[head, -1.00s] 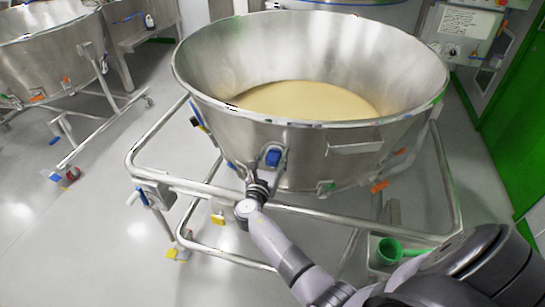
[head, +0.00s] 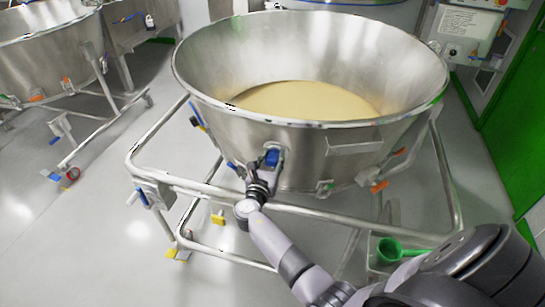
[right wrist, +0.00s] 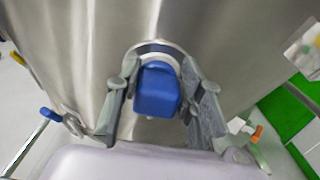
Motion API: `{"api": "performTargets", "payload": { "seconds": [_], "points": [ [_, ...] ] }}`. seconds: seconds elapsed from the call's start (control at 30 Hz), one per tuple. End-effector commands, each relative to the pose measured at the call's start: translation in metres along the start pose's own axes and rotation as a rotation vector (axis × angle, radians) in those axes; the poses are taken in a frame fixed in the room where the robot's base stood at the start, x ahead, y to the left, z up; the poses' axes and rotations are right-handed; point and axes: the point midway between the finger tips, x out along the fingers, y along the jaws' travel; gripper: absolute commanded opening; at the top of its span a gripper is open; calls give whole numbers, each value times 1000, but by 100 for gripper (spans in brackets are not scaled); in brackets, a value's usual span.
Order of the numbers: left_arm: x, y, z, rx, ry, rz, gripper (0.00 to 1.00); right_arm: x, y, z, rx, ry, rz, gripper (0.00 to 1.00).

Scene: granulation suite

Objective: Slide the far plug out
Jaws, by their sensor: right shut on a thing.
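A blue plug (head: 272,157) sits in a round metal port on the front wall of the large steel bowl (head: 330,145). My right gripper (head: 268,165) is at this plug, reaching up from below. In the right wrist view the blue plug (right wrist: 158,90) lies between the two grey fingers (right wrist: 162,100), which hold it from both sides. The plug is still against the port ring. Another small blue part (head: 195,121) shows at the bowl's left side; I cannot tell what it is. My left gripper is out of view.
The bowl holds pale powder (head: 305,99) and stands on a tubular steel frame (head: 200,187) on wheels. A green scoop or cup (head: 389,250) is low at the right. Another steel bowl (head: 40,55) stands at the left.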

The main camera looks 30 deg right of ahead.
Motion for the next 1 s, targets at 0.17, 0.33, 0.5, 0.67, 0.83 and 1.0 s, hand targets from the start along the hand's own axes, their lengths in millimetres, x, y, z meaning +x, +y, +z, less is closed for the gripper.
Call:
{"api": "performTargets", "payload": {
  "seconds": [0.17, 0.33, 0.5, 0.67, 0.83, 1.0],
  "points": [
    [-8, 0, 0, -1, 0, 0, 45, -16, 1, 2, 0, 2, 3, 0],
    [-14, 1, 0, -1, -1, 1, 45, -35, 0, 0, 1, 2, 2, 0],
    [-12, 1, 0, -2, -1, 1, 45, -36, 1, -1, 1, 2, 1, 0],
    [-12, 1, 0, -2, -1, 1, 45, -36, 1, -1, 1, 2, 2, 41],
    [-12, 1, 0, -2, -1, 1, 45, -35, 0, 0, 1, 1, 1, 52],
    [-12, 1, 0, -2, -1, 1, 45, -34, 0, 0, 1, 0, 0, 55]
  ]
}}
